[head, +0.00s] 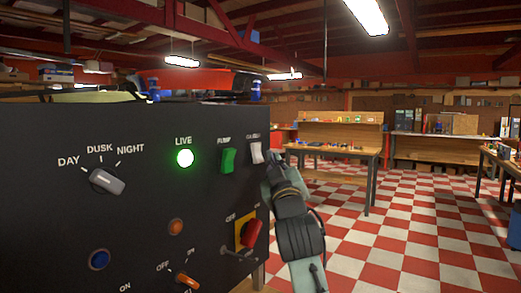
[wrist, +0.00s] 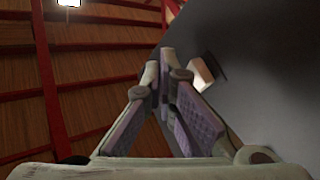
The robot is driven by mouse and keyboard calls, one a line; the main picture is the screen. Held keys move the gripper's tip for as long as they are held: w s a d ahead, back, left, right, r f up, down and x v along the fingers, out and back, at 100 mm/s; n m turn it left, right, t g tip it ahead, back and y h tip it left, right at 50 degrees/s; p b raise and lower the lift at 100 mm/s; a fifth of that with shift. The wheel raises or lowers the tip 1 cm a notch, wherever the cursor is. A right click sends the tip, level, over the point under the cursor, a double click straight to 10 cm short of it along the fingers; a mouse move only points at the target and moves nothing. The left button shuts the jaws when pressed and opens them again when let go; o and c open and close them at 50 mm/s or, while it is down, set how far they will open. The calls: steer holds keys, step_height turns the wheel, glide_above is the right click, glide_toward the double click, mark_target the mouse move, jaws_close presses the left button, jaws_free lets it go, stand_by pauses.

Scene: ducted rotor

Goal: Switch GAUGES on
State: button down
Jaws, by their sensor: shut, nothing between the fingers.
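The GAUGES switch (head: 256,153) is a white rocker at the top right of the dark panel (head: 130,215), under a small, hard-to-read label. In the wrist view the white rocker (wrist: 202,74) sticks out from the dark panel face, just right of the fingertips. My gripper (head: 270,160) is at the panel's right edge, close beside the rocker. In the wrist view my gripper (wrist: 168,68) is shut and empty, its two fingertips together. I cannot tell whether the fingertips touch the rocker. I cannot clearly tell which way the rocker is tilted.
A green PUMP rocker (head: 228,160) sits left of the white one, then a lit green LIVE lamp (head: 185,158) and a DAY-DUSK-NIGHT knob (head: 107,181). A red-handled switch (head: 252,233) is below. Beyond the panel's right edge lies open checkered floor (head: 400,235) with workbenches behind.

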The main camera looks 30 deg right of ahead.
steer(key=s, duration=0.1)
steer(key=s+d+f+b, duration=0.1)
steer(key=s, duration=0.1)
steer(key=shift+s+d+f+b, duration=0.2)
steer(key=shift+s+f+b, duration=0.1)
steer(key=shift+f, duration=0.1)
stand_by(0.4)
